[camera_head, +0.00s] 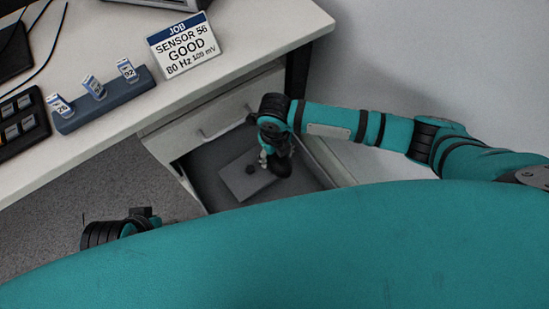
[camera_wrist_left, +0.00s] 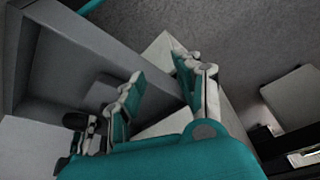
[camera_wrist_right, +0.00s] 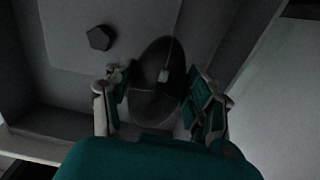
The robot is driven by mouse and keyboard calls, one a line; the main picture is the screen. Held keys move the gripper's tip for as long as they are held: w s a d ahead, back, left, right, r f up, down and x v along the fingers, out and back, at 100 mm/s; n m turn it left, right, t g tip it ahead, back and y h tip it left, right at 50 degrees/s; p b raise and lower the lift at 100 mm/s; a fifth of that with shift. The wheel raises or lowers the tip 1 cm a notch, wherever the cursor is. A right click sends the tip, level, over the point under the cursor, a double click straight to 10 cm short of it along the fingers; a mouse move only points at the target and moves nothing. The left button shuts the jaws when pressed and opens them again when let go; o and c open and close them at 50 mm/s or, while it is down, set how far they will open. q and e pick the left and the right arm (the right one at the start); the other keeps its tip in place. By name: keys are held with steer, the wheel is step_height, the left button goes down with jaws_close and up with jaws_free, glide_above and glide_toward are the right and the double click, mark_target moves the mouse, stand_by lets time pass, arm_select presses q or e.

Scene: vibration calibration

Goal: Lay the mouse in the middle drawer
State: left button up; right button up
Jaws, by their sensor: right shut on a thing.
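The mouse (camera_wrist_right: 158,85) is dark and oval with a lighter wheel. My right gripper (camera_wrist_right: 160,100) is shut on it, one finger on each side. In the head view the mouse (camera_head: 281,167) is inside the open drawer (camera_head: 207,160), below my right gripper (camera_head: 273,152). I cannot tell whether it touches the drawer floor. A closed drawer front (camera_head: 218,108) with a handle is above the open drawer. My left gripper (camera_wrist_left: 160,82) has its fingers apart with nothing between them; in the head view it is low at the left, partly hidden by my body.
A grey flat pad (camera_head: 240,184) lies in the drawer with a small dark hexagonal piece (camera_head: 250,169) on it. The desk (camera_head: 250,32) above holds a job sign (camera_head: 184,46), a blue rack (camera_head: 105,101) of tagged pieces and a dark tray (camera_head: 20,128).

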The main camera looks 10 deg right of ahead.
step_height(320, 180, down, 2)
steer(key=shift+s, duration=0.1)
arm_select(q)
steer(key=shift+w+d+f, duration=0.1)
steer(key=shift+w+f, duration=0.25)
arm_select(e)
steer(key=shift+a, duration=0.1)
steer(key=shift+f, duration=0.2)
steer(key=o, duration=1.3)
arm_select(q)
steer(key=shift+w+d+t, duration=0.1)
steer(key=shift+w+t, duration=0.15)
steer(key=shift+t, duration=0.05)
